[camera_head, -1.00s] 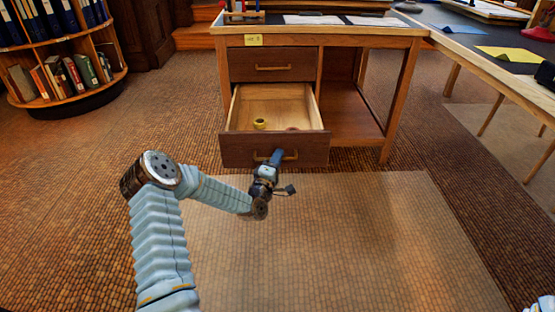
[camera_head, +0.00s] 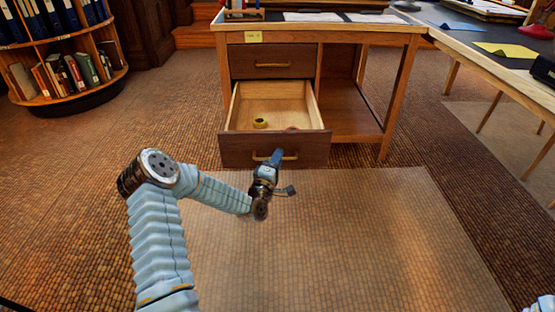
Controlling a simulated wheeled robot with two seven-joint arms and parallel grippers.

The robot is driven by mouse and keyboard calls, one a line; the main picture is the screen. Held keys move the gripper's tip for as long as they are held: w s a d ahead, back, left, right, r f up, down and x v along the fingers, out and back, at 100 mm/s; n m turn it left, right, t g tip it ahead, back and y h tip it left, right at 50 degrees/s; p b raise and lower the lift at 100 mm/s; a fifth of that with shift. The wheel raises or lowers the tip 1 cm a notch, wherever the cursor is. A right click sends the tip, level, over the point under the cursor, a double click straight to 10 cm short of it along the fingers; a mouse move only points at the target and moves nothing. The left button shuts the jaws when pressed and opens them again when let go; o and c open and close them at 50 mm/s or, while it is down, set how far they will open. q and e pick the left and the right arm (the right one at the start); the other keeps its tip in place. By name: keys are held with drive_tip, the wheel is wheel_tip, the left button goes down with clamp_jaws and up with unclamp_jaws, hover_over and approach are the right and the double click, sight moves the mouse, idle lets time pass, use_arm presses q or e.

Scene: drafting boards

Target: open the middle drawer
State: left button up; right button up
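The desk has a closed top drawer (camera_head: 271,62) and, below it, a drawer (camera_head: 240,149) that stands pulled far out, its pale wooden inside showing. A yellow roll (camera_head: 260,123) lies inside it, and a small reddish thing sits partly hidden behind the front panel. My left gripper (camera_head: 277,156) is at the middle of the open drawer's front and overlaps its bar handle (camera_head: 291,157). The fingers are too small and covered to show whether they close on the handle. Whether another drawer lies below is hidden. My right gripper is not in view; only a bit of that arm shows bottom right.
A second table (camera_head: 480,45) stands at the right, its legs reaching the floor beyond the mat. A curved bookshelf (camera_head: 75,65) is at the back left. The floor mat (camera_head: 350,240) in front of the desk is clear apart from my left arm over it.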

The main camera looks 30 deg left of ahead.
use_arm(q)
drive_tip(key=shift+s, duration=0.1)
drive_tip(key=v, duration=1.3)
drive_tip(key=shift+s, duration=0.35)
drive_tip(key=s+d+f+m+g+h+p, duration=0.1)
drive_tip(key=d+f+m+g+h+p, duration=0.25)
drive_tip(key=d, duration=0.35)
drive_tip(key=d+f+m+g+h+p, duration=0.2)
drive_tip(key=d+f+m+g+h, duration=0.15)
drive_tip(key=d, duration=0.45)
drive_tip(key=s+d+f+m+g+p, duration=0.2)
drive_tip(key=s+d+m+g, duration=0.3)
drive_tip(key=s, duration=0.4)
drive_tip(key=s+d+f+m+g+p, duration=0.1)
drive_tip(key=s+d+m+g+p, duration=0.2)
drive_tip(key=s, duration=0.7)
drive_tip(key=d+m+g, duration=0.2)
drive_tip(key=g, duration=0.2)
drive_tip(key=shift+f, duration=0.4)
